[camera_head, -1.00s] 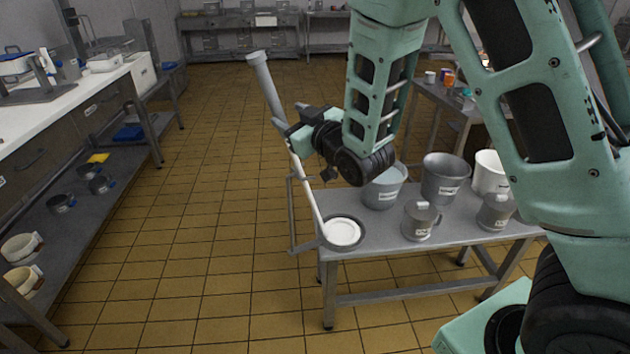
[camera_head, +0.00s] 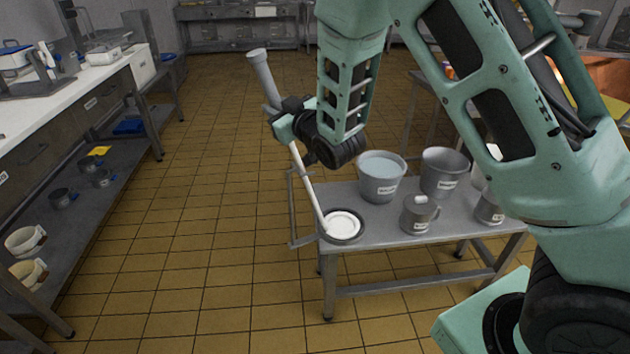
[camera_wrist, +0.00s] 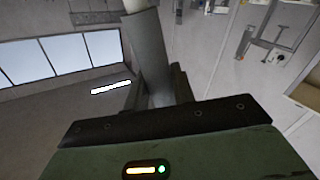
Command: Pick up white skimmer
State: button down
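The white skimmer (camera_head: 307,182) stands tilted at the left end of the metal table, its pale round head (camera_head: 341,224) low in a dark ring. Its long white shaft rises to a grey grip with a flared top. My gripper (camera_head: 276,118) is at the lower part of the grey grip, in front of it in the head view. In the wrist view the grey grip (camera_wrist: 150,50) runs up from my gripper, with a dark finger (camera_wrist: 181,85) close on its right.
The metal table (camera_head: 385,228) holds a light bucket (camera_head: 380,182), a grey bucket (camera_head: 443,178) and grey jugs (camera_head: 418,218) right of the skimmer. A long white counter (camera_head: 60,105) with a lower shelf runs along the left. The tiled floor between is clear.

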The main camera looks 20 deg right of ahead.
jog(key=shift+r, duration=0.2)
notch_tip(320, 180, up, 9)
jog(key=shift+r, duration=0.2)
notch_tip(320, 180, up, 7)
jog(key=p, duration=0.3)
jog(key=shift+r, duration=0.2)
dwell(0.4)
